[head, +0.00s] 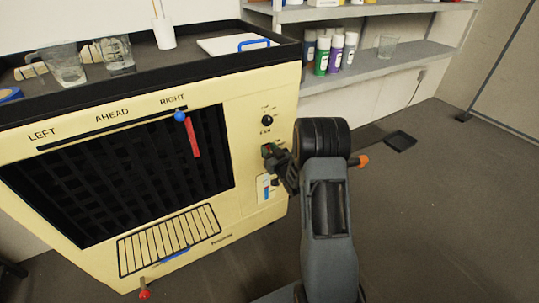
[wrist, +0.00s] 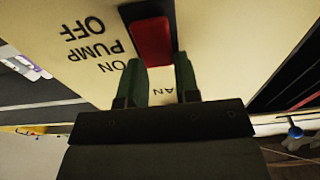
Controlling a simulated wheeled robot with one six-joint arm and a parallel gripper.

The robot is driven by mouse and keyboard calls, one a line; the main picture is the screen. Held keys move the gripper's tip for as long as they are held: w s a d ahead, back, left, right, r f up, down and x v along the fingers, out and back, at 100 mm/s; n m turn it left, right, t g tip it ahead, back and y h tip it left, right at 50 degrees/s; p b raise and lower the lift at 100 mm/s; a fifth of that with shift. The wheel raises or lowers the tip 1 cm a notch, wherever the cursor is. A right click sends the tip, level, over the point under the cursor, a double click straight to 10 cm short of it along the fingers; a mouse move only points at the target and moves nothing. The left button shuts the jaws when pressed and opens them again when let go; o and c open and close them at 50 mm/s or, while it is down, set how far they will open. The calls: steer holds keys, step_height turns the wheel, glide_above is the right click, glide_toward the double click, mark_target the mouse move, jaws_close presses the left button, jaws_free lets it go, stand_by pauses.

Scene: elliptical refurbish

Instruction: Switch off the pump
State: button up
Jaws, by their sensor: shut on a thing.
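The pump switch is a red rocker (wrist: 152,40) in a dark frame on the cream panel. In the wrist view, the words OFF, PUMP and ON appear beside it, rotated. My gripper (wrist: 158,62) has its two green fingers at either side of the switch's near end, shut on it. In the head view, my gripper (head: 270,153) reaches the right side of the cream machine's front (head: 245,113). My fingers mostly hide the switch there. I cannot tell which way the rocker is tipped.
A black fan knob (head: 267,119) is above the switch and a blue slider (head: 267,188) below. A black grille with a blue-knobbed lever (head: 180,116) is to the left. Glasses (head: 66,65) stand on the machine's top. Shelves (head: 390,60) hold bottles. Open floor lies right.

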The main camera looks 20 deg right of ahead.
steer(key=t+b, duration=0.1)
steer(key=b, duration=0.2)
steer(key=t+b, duration=0.1)
steer(key=b, duration=0.3)
steer(key=shift+s+f+t, duration=0.2)
steer(key=shift+f+t, duration=0.2)
steer(key=shift+r, duration=0.15)
steer(key=o, duration=0.9)
steer(key=p+v, duration=0.1)
steer(key=v, duration=1.3)
steer(key=shift+w, duration=0.1)
